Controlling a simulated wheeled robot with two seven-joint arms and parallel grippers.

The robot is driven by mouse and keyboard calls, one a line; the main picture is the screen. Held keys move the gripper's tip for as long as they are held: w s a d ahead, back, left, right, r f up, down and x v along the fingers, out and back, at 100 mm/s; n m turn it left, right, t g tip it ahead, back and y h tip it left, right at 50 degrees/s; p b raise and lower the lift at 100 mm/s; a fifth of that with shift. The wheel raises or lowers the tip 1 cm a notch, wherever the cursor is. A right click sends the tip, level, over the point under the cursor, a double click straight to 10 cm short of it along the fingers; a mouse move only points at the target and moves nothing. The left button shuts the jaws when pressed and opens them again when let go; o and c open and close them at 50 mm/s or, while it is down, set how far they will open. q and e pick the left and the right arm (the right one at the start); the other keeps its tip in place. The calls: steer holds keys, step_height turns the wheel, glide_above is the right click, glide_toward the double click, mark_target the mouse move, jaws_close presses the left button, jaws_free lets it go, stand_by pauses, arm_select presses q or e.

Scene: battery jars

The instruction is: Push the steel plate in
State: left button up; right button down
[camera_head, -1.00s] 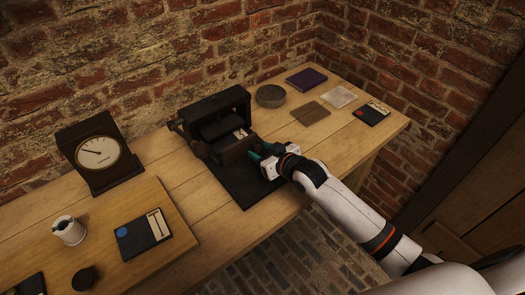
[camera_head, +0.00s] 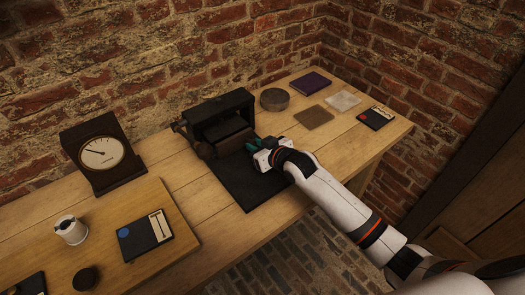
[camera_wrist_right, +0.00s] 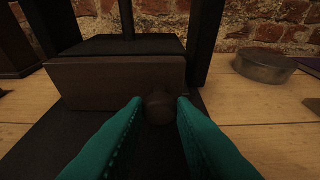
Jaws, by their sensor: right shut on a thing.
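A dark metal press frame (camera_head: 218,108) stands on a black base (camera_head: 247,186) in the middle of the bench. The brownish steel plate (camera_head: 229,145) sits upright at the front of the frame. In the right wrist view the plate (camera_wrist_right: 110,84) spans between the frame's posts, with a round dark knob (camera_wrist_right: 160,108) at its right part. My right gripper (camera_head: 254,147) has its two teal fingers closed on either side of this knob. The inside of the frame behind the plate is mostly hidden. My left gripper is not in view.
A wooden board (camera_head: 186,235) holds a white cup (camera_head: 71,230) and a dark card (camera_head: 145,235). A round tin (camera_head: 274,99), a purple book (camera_head: 310,83) and flat pieces lie at the right. Bare bench surrounds the base.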

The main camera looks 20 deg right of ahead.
steer(key=c, duration=1.5)
jaws_free()
steer(key=shift+w+r, duration=0.1)
steer(key=shift+r, duration=0.1)
steer(key=shift+c, duration=0.2)
steer(key=o, duration=0.3)
steer(key=shift+w+a+f, duration=0.1)
steer(key=shift+w+f, duration=0.05)
steer(key=shift+f, duration=0.05)
steer(key=shift+o, duration=0.2)
steer(key=v, duration=1.2)
steer(key=shift+f, duration=0.1)
